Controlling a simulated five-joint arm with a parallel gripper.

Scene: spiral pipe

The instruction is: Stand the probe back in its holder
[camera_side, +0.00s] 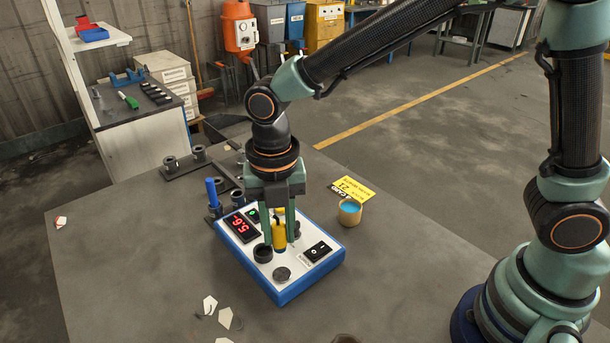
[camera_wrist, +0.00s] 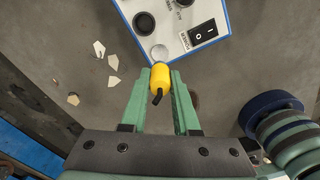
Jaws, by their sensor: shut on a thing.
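My gripper (camera_side: 279,238) is shut on a yellow probe (camera_side: 279,236), held between its two green fingers over the blue and white meter box (camera_side: 308,284). In the wrist view the yellow probe (camera_wrist: 160,77) has a short black end and sits between the fingertips (camera_wrist: 160,82). Its lower end is hard to make out in the side view. Black cup-like holders (camera_side: 237,197) stand behind the box's left corner, one with a blue rod (camera_side: 212,191) upright in it. I cannot tell which holder is the probe's own.
The box top carries a red display (camera_side: 243,227), a black round socket or knob (camera_side: 263,253), a grey disc (camera_side: 281,274) and a switch (camera_side: 318,252). A cup of blue liquid (camera_side: 350,211) and a yellow card (camera_side: 354,189) lie right. White shards (camera_side: 225,318) lie in front.

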